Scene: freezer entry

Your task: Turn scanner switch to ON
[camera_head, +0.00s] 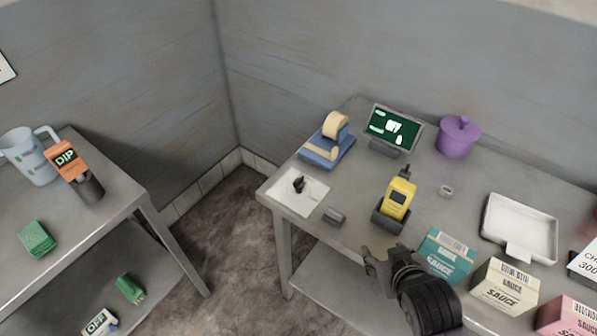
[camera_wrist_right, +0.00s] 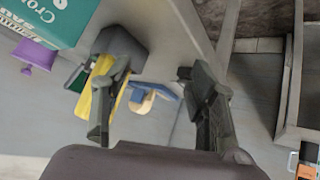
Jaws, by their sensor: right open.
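The yellow scanner (camera_head: 398,199) stands upright in a dark cradle (camera_head: 388,219) near the table's front edge in the head view. In the wrist view, the scanner (camera_wrist_right: 103,88) shows partly behind one finger, with the cradle (camera_wrist_right: 122,46) above it. I cannot make out its switch or the switch's position. My right gripper (camera_head: 384,261) is open and empty in front of the cradle, by the table's front edge. Its spread fingers also show in the wrist view (camera_wrist_right: 152,102); I cannot tell whether one touches the scanner. My left gripper is not in view.
A teal sauce box (camera_head: 445,257) stands close right of my right gripper. Behind are a tape dispenser (camera_head: 327,149), a monitor (camera_head: 393,129) and a purple pot (camera_head: 458,138).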

